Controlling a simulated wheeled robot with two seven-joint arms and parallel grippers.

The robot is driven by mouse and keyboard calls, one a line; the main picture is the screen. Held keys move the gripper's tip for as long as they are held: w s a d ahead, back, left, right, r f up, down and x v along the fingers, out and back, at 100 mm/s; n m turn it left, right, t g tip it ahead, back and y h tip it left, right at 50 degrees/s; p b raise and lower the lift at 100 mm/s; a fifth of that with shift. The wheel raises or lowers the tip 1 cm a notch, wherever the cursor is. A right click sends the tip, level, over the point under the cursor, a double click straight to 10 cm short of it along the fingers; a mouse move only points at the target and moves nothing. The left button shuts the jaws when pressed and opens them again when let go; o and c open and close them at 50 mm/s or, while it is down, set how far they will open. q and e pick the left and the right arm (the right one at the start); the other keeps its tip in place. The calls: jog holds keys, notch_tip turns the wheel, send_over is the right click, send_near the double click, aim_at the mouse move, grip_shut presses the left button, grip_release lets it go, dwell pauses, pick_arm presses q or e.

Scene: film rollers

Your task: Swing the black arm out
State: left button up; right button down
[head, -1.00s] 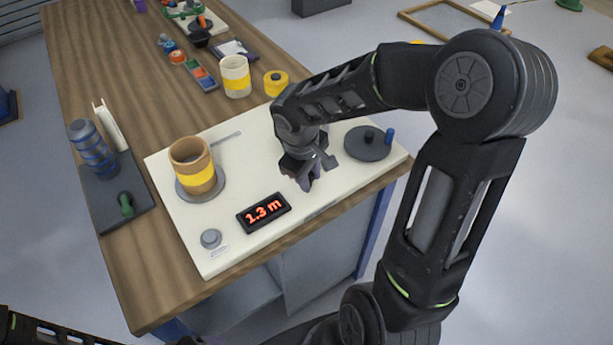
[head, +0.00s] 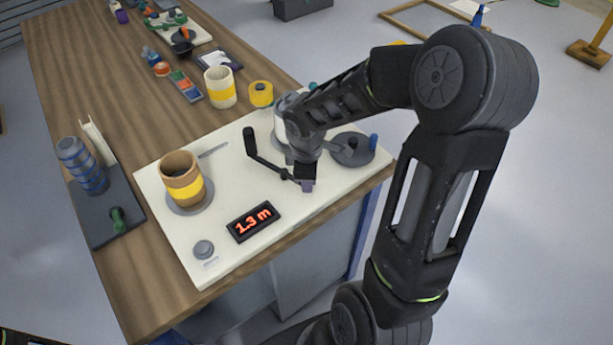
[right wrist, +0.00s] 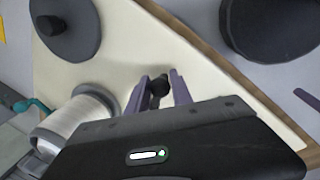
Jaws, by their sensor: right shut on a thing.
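The black arm (head: 267,163) lies on the cream board (head: 228,180) in the head view, with a dark upright roller (head: 250,141) at its left end. Its other end runs to my right gripper (head: 307,184), near the board's front edge. In the right wrist view, the purple fingers of my right gripper (right wrist: 160,92) stand on either side of a black knob (right wrist: 158,87) and are shut on it. The knob appears to belong to the black arm, but the joint is hidden. My left gripper is out of view.
A brown roll with a yellow band (head: 182,180) stands on the board's left. A "1.3 m" display (head: 252,221) and a grey knob (head: 204,249) are in front.

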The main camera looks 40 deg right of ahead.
jog(key=c, duration=1.1)
grip_release()
jog(key=shift+c, duration=0.2)
jog(key=r, duration=0.5)
jog(key=s+a+r, duration=0.1)
jog(key=r, duration=0.1)
jog(key=shift+r, duration=0.35)
